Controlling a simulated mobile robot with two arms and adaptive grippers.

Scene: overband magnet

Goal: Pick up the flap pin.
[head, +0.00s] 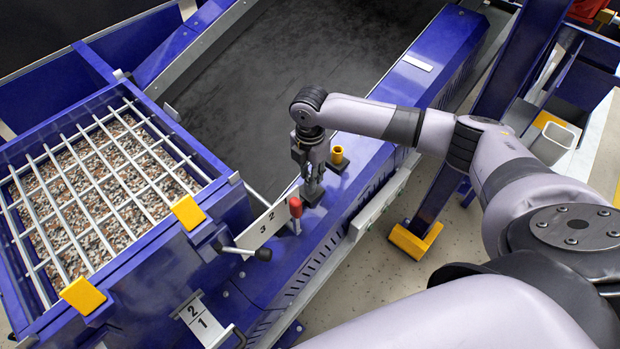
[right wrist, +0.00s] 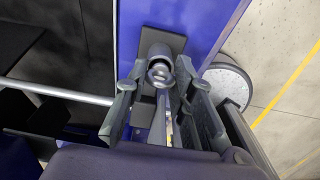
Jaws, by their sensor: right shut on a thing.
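My right gripper (head: 313,188) points down over the blue side rail of the belt, beside the red-knobbed lever. In the right wrist view, the gripper (right wrist: 160,95) has its fingers closed around a grey metal piece with a round, ring-like end, which I take to be the flap pin (right wrist: 160,72). A dark square plate (right wrist: 172,42) on the blue rail lies just behind it. In the head view the fingers largely hide the pin, and I cannot tell whether it is clear of the plate. My left gripper is not in view.
A blue hopper with a grate (head: 95,185) over gravel fills the left. The dark belt (head: 290,75) runs behind.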

